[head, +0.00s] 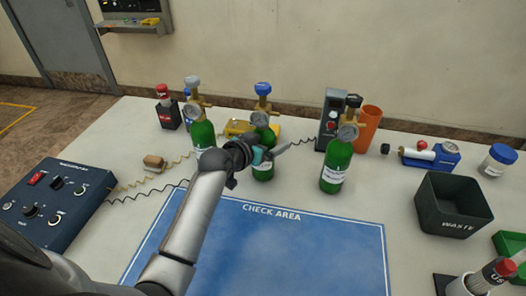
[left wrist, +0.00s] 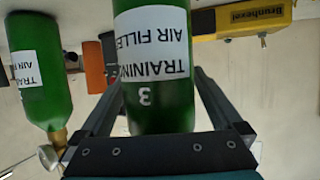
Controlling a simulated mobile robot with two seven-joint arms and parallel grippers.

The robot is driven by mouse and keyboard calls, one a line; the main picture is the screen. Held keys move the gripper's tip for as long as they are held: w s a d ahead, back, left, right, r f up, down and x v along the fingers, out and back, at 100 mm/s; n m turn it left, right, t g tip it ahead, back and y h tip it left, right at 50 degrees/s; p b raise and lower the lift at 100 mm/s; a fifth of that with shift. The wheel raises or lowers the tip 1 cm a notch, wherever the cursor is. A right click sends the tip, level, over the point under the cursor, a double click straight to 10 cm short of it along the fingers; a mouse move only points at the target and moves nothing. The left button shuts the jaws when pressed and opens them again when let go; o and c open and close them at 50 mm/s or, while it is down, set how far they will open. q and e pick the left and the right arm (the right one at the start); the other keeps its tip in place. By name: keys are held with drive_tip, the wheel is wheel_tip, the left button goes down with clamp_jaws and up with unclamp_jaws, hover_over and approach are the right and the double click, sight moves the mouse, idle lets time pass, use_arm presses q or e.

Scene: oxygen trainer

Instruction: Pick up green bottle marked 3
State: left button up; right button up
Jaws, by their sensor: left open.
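A green bottle marked 3 (left wrist: 160,105) with a white "TRAINING AIR FILLED" label fills the middle of the left wrist view, which appears upside down. In the head view it is the middle bottle (head: 263,171), upright on the table, with a blue-topped brass regulator and gauge. My left gripper (head: 268,152) is at this bottle and partly hides it. Its open fingers (left wrist: 160,85) lie on either side of the bottle. Contact cannot be made out. Two similar green bottles stand to the left (head: 203,135) and right (head: 336,168). My right gripper is not in view.
A blue check area mat (head: 265,250) lies clear in front. A control box (head: 55,205) with coiled cables is at left. A yellow device (head: 238,127), grey unit (head: 328,125) and orange cup (head: 367,130) stand behind. A dark waste bin (head: 452,205) is at right.

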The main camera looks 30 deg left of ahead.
use_arm(q)
clamp_jaws()
idle(0.8)
drive_tip(key=shift+r, duration=0.15)
